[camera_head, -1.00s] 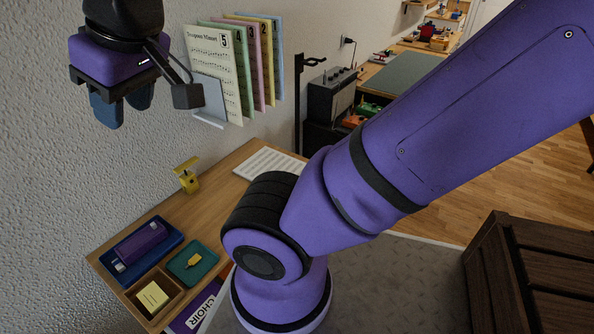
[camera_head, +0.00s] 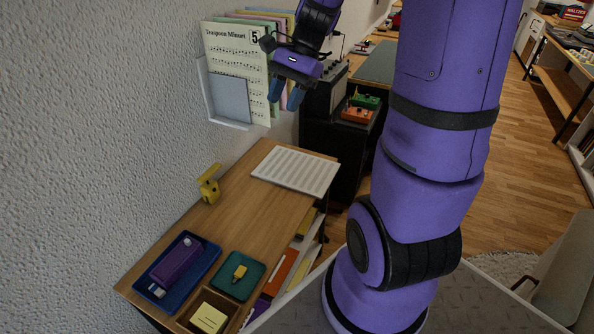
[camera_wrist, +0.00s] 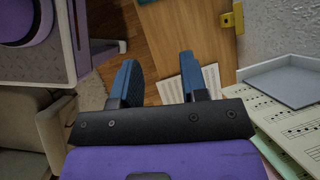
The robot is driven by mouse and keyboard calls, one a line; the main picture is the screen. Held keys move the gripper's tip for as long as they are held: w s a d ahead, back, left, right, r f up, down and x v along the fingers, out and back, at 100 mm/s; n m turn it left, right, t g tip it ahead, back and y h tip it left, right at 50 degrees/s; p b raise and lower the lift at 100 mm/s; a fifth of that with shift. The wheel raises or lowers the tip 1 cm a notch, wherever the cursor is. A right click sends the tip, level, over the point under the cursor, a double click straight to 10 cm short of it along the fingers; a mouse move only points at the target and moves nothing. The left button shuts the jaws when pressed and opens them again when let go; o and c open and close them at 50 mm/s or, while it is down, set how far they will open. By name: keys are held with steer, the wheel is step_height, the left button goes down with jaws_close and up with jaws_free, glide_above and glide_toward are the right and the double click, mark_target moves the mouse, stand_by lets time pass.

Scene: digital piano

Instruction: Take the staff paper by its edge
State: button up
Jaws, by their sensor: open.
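The staff paper (camera_head: 296,170), a white sheet with rows of stave lines, lies flat on the wooden desk top near its far end. One edge is close to the desk's front right side. My gripper (camera_head: 285,97) is open and empty, with its blue fingers pointing down. It hangs in the air well above the desk, beside the wall rack of music. In the wrist view, the staff paper (camera_wrist: 170,92) shows beyond and between my fingers (camera_wrist: 157,66), partly hidden by the finger on the right. My gripper is not touching it.
The wall rack (camera_head: 229,124) with several music sheets (camera_head: 235,48) is close to the left of my gripper. A yellow object (camera_head: 209,186), a blue tray (camera_head: 205,286) and a green tray (camera_head: 255,281) stand nearer on the desk. An amplifier (camera_head: 325,92) stands behind.

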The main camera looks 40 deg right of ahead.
steer(key=w+d+f+m+t+y, duration=0.2)
steer(key=w+d+f+m+y, duration=0.2)
steer(key=d+f+m, duration=0.5)
steer(key=m+t+y, duration=0.2)
steer(key=m+t, duration=0.7)
steer(key=m, duration=0.6)
glide_above(327, 188)
steer(key=s, duration=0.4)
step_height(327, 188, down, 22)
steer(key=s+d+f+m+t+h, duration=0.2)
steer(key=s+f+m+t+h, duration=0.1)
steer(key=f+m, duration=0.35)
steer(key=s+d+f+m+t+h, duration=0.2)
steer(key=s+f+m+t+h, duration=0.1)
steer(key=f+m, duration=0.3)
steer(key=w+a+f+n, duration=0.1)
steer(key=w+a+f, duration=0.1)
steer(key=w, duration=0.8)
steer(key=shift+a, duration=0.85)
jaws_close()
